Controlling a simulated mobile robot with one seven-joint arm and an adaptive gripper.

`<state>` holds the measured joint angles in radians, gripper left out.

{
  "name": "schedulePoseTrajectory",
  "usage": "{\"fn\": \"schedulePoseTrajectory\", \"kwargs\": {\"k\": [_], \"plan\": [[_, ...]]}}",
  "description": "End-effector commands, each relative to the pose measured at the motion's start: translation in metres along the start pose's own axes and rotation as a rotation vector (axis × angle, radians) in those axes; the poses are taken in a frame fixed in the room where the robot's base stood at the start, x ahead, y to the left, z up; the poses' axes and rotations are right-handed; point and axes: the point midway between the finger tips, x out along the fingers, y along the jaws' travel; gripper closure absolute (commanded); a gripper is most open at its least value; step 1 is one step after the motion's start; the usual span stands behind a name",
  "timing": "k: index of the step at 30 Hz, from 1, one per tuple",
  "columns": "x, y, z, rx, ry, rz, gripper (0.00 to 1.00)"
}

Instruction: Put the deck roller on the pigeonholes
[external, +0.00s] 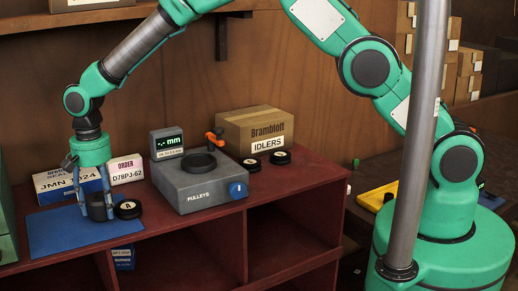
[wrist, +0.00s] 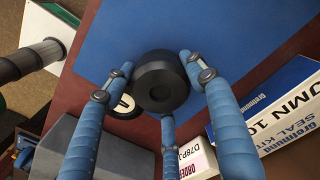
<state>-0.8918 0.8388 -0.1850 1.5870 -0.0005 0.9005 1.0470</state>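A black round roller (external: 97,209), which looks like the deck roller, is at the blue mat on the left of the dark red pigeonholes (external: 285,190). It also shows in the wrist view (wrist: 161,84). My gripper (external: 96,211) points down with its three blue fingers around the roller. In the wrist view my gripper (wrist: 158,82) shows a small gap between the left finger and the roller, so it looks open. Whether the roller rests on the mat or hangs just above it is hard to tell. A black disc marked A (external: 128,209) stands beside it.
The blue mat (external: 60,235) lies under my gripper.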

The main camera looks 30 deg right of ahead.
Motion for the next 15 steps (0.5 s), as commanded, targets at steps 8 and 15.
{"fn": "schedulePoseTrajectory", "kwargs": {"k": [8,15], "plan": [[-0.0005,-0.0003,0.0001,0.0,0.0,-0.001,0.83],[-0.0073,-0.0008,-0.0003,0.0,0.001,-0.002,0.83]]}}
